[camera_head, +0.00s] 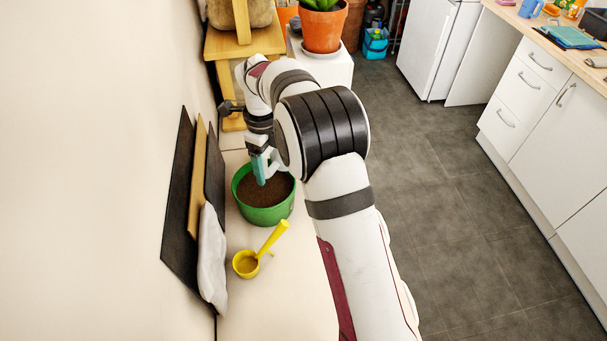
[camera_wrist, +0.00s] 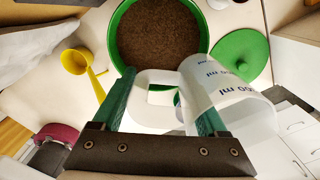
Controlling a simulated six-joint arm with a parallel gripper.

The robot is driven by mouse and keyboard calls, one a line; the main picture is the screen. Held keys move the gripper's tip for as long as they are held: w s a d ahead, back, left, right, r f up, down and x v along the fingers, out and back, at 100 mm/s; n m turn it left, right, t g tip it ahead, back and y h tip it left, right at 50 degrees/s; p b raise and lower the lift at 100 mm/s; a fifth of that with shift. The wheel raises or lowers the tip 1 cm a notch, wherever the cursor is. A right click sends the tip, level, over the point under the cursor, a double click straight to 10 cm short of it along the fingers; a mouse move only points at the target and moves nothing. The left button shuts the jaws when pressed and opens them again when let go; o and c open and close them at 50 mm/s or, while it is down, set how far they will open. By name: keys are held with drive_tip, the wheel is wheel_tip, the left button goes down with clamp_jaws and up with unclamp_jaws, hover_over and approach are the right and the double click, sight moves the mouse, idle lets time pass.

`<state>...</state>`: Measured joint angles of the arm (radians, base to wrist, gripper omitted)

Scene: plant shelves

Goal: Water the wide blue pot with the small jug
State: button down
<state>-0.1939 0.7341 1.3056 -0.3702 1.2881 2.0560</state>
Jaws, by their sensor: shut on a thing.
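My gripper (camera_wrist: 160,98) is shut on the white handle of a small clear jug (camera_wrist: 238,105) with blue ml marks. The jug is right of the fingers in the wrist view; its tilt and contents are unclear. The jug is mostly hidden there by my arm. The green pot (camera_wrist: 113,42) is just beyond the fingers in the wrist view, and the jug overlaps its right rim. No wide blue pot shows.
A yellow scoop (camera_head: 246,264) lies in front of the green pot. Dark and tan boards (camera_head: 180,200) and a white bag (camera_head: 211,260) lean on the left wall. A terracotta pot (camera_head: 324,32) stands behind. A green round object (camera_wrist: 243,52) is partly behind the jug.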

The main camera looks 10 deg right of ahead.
drive_tip(key=w, duration=0.1)
drive_tip(key=w+d, duration=0.2)
drive_tip(key=shift+w, duration=0.35)
drive_tip(key=shift+f, duration=0.1)
drive_tip(key=shift+s+d+f+t+y, duration=0.3)
drive_tip(key=shift+t+y, duration=0.3)
drive_tip(key=shift+y, duration=0.3)
drive_tip(key=shift+s+d+r+t+y, duration=0.3)
drive_tip(key=shift+d+r+t+y, duration=0.15)
drive_tip(key=shift+t+y, duration=0.3)
drive_tip(key=t+y, duration=0.1)
drive_tip(key=s+d+f+t+y, duration=0.1)
drive_tip(key=t+y, duration=0.1)
drive_tip(key=y, duration=0.1)
drive_tip(key=shift+s+d+f, duration=0.15)
drive_tip(key=shift+d+f, duration=0.15)
drive_tip(key=shift+r+t+y, duration=0.45)
drive_tip(key=shift+t+y, duration=0.1)
